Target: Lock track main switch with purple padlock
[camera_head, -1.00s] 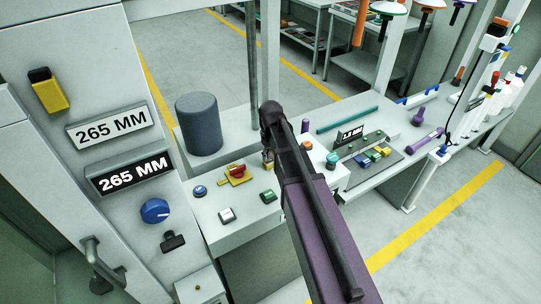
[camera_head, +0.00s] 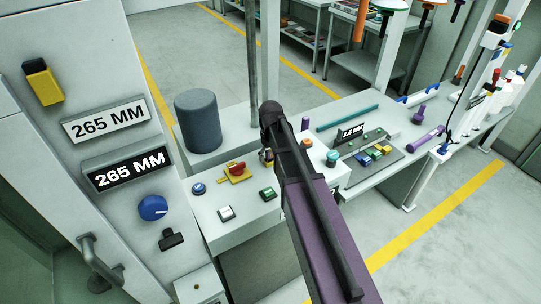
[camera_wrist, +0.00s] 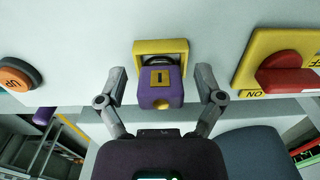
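The purple padlock (camera_wrist: 161,90) has a yellow label and a dark shackle. In the wrist view it sits upright in the middle, in front of a yellow bracket (camera_wrist: 178,46) on a pale panel. I cannot tell whether the shackle passes through the bracket. My gripper (camera_wrist: 161,72) is open, one finger on each side of the padlock with a visible gap at both sides. The red rotary switch (camera_wrist: 288,75) on its yellow plate is right of the padlock; the head view also shows this switch (camera_head: 237,168). My arm mostly hides the gripper there.
An orange UP button (camera_wrist: 14,76) is left in the wrist view. In the head view, a grey cylinder (camera_head: 197,121) stands behind the switch, and blue (camera_head: 198,188), white (camera_head: 226,213) and green (camera_head: 267,193) buttons lie around it. A grey post (camera_head: 251,60) rises behind.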

